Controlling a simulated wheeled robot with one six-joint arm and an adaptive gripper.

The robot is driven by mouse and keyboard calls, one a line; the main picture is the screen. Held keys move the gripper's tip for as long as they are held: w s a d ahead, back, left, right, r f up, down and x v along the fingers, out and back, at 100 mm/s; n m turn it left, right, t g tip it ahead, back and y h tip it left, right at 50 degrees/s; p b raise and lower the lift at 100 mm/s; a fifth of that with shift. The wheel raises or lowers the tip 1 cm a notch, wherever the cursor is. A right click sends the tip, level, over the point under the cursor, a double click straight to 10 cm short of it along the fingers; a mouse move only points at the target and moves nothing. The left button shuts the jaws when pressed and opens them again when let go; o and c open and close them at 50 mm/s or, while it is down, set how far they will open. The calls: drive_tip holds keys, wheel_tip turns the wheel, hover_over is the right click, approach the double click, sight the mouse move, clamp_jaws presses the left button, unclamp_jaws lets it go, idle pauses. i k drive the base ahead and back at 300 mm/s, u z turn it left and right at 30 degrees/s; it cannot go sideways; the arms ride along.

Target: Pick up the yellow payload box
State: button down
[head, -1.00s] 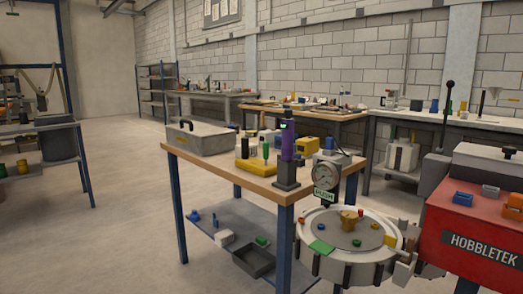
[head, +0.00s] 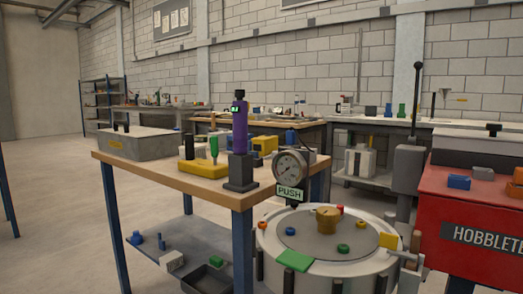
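A yellow box (head: 264,144) with dark parts sits on the wooden-topped workbench (head: 190,184), behind and right of a purple upright device (head: 240,132). The purple device partly hides its left side. A lower yellow block (head: 203,168) with a green-handled tool standing at it is left of the purple device. I cannot tell for sure which of the two is the payload box. My gripper is not in view.
A grey case (head: 143,146) stands at the bench's left end. A gauge with a PUSH sign (head: 289,192) stands by the bench's right corner, next to the round bed. A red HOBBLETEK cabinet (head: 470,215) stands at the right. Open floor lies to the left.

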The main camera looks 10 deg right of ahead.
sight(265, 145)
drive_tip(key=u, duration=0.2)
drive_tip(key=k, duration=0.35)
drive_tip(key=u, duration=1.1)
drive_tip(key=k, duration=1)
drive_tip(key=u, duration=0.65)
drive_tip(key=i, duration=3.25)
drive_tip(key=z, duration=0.7)
drive_tip(key=i, duration=1.45)
drive_tip(key=z, duration=2)
drive_tip(key=i, duration=0.9)
drive_tip(key=z, duration=0.85)
